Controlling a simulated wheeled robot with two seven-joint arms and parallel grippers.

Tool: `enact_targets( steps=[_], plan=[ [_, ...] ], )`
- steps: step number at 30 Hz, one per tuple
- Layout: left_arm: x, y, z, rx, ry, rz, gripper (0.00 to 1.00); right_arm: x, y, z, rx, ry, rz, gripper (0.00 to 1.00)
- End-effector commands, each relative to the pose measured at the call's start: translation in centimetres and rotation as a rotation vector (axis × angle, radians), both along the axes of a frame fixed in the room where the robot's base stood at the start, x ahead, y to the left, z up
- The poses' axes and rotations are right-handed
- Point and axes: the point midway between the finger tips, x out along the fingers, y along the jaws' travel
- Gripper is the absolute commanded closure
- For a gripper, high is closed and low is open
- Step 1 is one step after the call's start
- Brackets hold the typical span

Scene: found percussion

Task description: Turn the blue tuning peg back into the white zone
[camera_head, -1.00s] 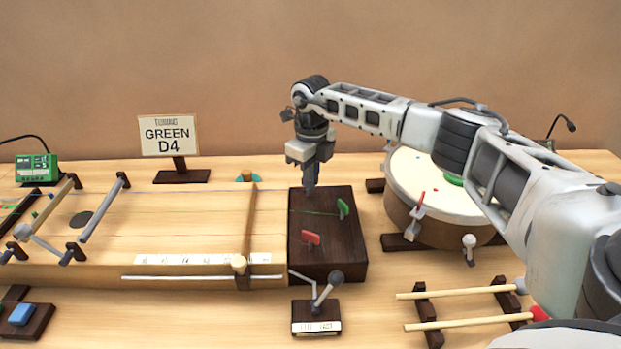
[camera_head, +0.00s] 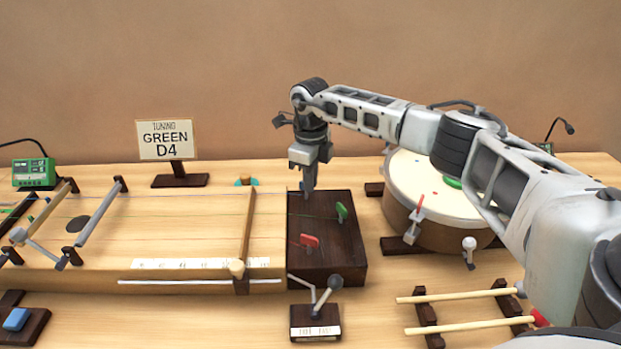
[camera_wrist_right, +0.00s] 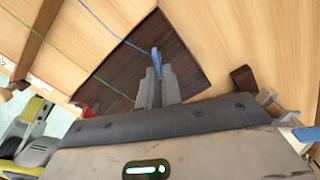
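The dark peg block (camera_head: 345,262) stands at the right end of the long stringed board (camera_head: 200,225). My right gripper (camera_head: 309,190) points down at the far part of this block. In the right wrist view its two fingers (camera_wrist_right: 157,88) are close together with the blue tuning peg (camera_wrist_right: 156,60) between them, so it looks shut on the peg. The peg is hidden by the gripper in the head view. A green peg (camera_head: 341,211) and a red peg (camera_head: 310,241) stand nearer on the block. I cannot make out the white zone. My left gripper is not in view.
A sign (camera_head: 167,139) reading TUNING GREEN D4 stands behind the board. A round drum (camera_head: 405,205) is right of the block. A small lever stand (camera_head: 316,322) is in front, and two sticks (camera_head: 455,297) lie on a rack at front right.

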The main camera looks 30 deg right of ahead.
Motion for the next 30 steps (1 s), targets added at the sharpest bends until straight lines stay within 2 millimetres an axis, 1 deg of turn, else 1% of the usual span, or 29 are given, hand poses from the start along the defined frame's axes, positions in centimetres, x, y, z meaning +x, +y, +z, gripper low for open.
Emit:
enact_targets(
  steps=[1, 2, 10, 14, 17, 20, 27, 30],
  plan=[
    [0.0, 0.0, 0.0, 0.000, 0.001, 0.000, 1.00, 0.1, 0.0, 0.2, 0.000, -0.004, -0.002, 0.80],
    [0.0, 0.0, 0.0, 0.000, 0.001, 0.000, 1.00, 0.1, 0.0, 0.2, 0.000, -0.004, -0.002, 0.72],
    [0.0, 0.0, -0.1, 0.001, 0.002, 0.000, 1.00, 0.0, 0.0, 0.1, 0.000, -0.002, -0.001, 0.72],
    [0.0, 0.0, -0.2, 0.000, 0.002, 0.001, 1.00, 0.1, 0.0, 0.8, 0.000, -0.004, -0.001, 0.72],
    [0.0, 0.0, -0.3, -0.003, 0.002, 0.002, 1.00, 0.1, 0.0, 2.2, 0.001, -0.005, -0.001, 0.72],
    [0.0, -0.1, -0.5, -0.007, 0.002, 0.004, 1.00, 0.1, 0.0, 4.4, 0.001, -0.006, -0.001, 0.72],
    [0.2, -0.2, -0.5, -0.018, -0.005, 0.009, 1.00, 0.1, 0.0, 10.4, 0.001, -0.007, -0.001, 0.72],
    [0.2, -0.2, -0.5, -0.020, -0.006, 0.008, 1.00, 0.1, 0.0, 12.5, 0.001, -0.006, -0.001, 0.72]
  ],
)
